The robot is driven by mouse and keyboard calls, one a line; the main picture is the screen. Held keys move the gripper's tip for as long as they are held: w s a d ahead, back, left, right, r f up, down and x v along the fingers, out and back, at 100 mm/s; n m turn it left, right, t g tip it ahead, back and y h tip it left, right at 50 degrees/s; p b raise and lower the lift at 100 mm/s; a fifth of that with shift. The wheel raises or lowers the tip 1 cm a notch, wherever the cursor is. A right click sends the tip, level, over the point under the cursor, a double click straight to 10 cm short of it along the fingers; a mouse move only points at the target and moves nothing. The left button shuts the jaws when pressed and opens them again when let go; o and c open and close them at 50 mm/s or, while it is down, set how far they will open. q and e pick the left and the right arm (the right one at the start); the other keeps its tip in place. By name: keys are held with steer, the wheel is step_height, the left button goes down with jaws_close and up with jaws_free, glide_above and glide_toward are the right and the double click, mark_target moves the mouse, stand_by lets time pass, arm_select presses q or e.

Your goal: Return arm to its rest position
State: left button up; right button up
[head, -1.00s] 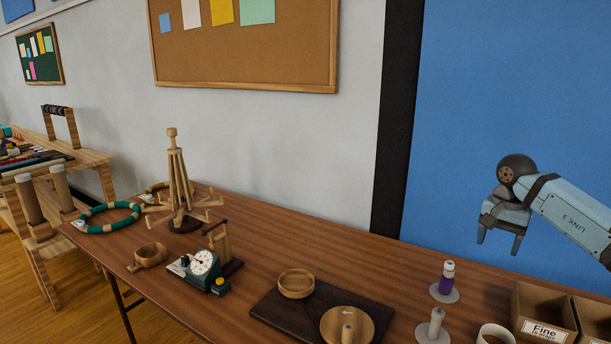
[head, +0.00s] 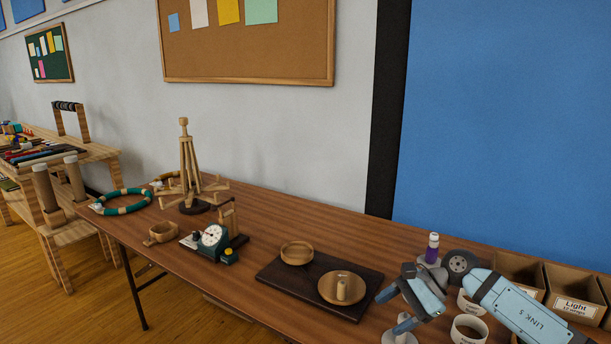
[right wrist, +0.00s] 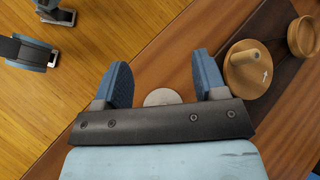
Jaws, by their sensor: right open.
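My right arm reaches in from the right in the head view, low over the table (head: 240,265). Its gripper (head: 398,303) is open, with its fingers toward the lower left. In the right wrist view the two fingers (right wrist: 162,72) stand wide apart with nothing held between them. A pale round disc (right wrist: 158,97) shows beyond the gap. My left gripper cannot be made out in either view; blue-grey parts at the upper left of the wrist view are too cropped to name.
A pale peg on a disc (head: 402,330), white cups (head: 468,332), a purple-banded spool (head: 432,248) and cardboard bins (head: 577,295) crowd around the arm. A scale (head: 211,240) stands farther left.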

steer(key=s+a+f+m+t+y+b, duration=0.25)
steer(key=s+a+m+t+y, duration=0.8)
steer(key=m, duration=1.05)
steer(key=s+d+f+n+t+h+b, duration=0.1)
steer(key=s+d+f+n+h+b, duration=0.15)
steer(key=s+f+n+h, duration=0.65)
steer(key=s+d+f+n+t+h+b, duration=0.1)
steer(key=s+d+n, duration=0.2)
steer(key=n, duration=1.2)
steer(key=s+d+f+n+t+h+b, duration=0.15)
steer(key=s+f+n+h, duration=0.4)
steer(key=n, duration=0.65)
arm_select(q)
step_height(320, 180, up, 16)
steer(key=s+a+p, duration=0.1)
steer(key=a+p, duration=0.1)
steer(key=p, duration=3)
steer(key=shift+s+g+y, duration=0.3)
steer(key=shift+s+y, duration=0.1)
arm_select(e)
steer(key=s+d+r+g+h, duration=0.1)
steer(key=d+r, duration=0.1)
steer(key=r, duration=0.6)
steer(key=s+d+r+g+h, duration=0.1)
steer(key=d+r, duration=0.1)
steer(key=r, duration=0.6)
steer(key=shift+d, duration=0.35)
steer(key=shift+s, duration=0.1)
